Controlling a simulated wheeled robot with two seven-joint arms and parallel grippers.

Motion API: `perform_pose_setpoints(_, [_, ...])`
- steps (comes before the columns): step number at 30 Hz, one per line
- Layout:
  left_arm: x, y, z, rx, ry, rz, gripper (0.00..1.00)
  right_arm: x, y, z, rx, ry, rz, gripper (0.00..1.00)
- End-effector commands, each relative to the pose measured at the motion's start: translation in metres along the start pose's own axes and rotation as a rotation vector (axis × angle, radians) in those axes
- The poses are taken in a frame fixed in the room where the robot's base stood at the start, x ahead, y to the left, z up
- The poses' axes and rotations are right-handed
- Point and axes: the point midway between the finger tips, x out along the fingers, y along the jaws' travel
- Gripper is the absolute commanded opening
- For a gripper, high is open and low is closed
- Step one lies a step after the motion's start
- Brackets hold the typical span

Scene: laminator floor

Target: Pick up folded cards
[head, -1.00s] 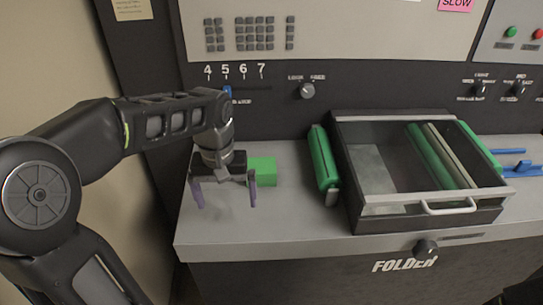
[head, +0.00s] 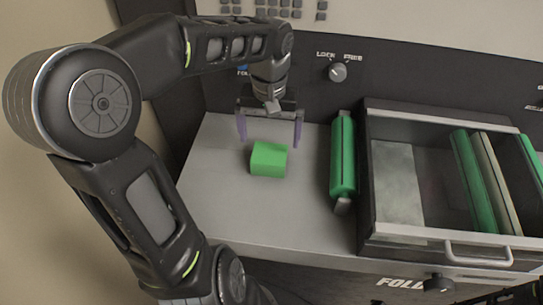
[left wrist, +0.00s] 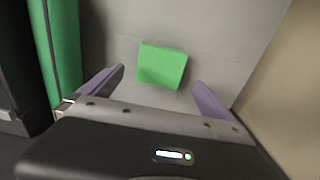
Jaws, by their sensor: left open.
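A bright green block (head: 268,159), which I take to be the folded cards, lies on the grey machine top. My left gripper (head: 270,138) is open just behind and above the block, with its two purple fingers spread wider than the block. In the left wrist view the green block (left wrist: 162,65) lies ahead of and between the open fingers (left wrist: 160,85), touching neither. The right gripper does not show.
The control panel with a knob (head: 338,72) rises behind. The grey top left of and before the block is clear (head: 215,200).

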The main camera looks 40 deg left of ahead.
Motion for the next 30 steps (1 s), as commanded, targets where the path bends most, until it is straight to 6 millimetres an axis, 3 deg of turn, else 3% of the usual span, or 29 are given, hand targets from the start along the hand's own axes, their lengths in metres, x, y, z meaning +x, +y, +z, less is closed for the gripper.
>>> perform_pose_setpoints(9, [0.026,0.0,0.001,0.0,-0.003,0.0,1.0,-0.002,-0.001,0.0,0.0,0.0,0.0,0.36])
perform_pose_setpoints(20, [0.03,0.0,0.001,0.001,-0.002,0.0,1.0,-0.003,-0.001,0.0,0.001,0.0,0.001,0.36])
perform_pose_setpoints(30, [0.074,-0.001,0.004,0.0,-0.004,0.0,1.0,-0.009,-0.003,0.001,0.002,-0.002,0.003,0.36])
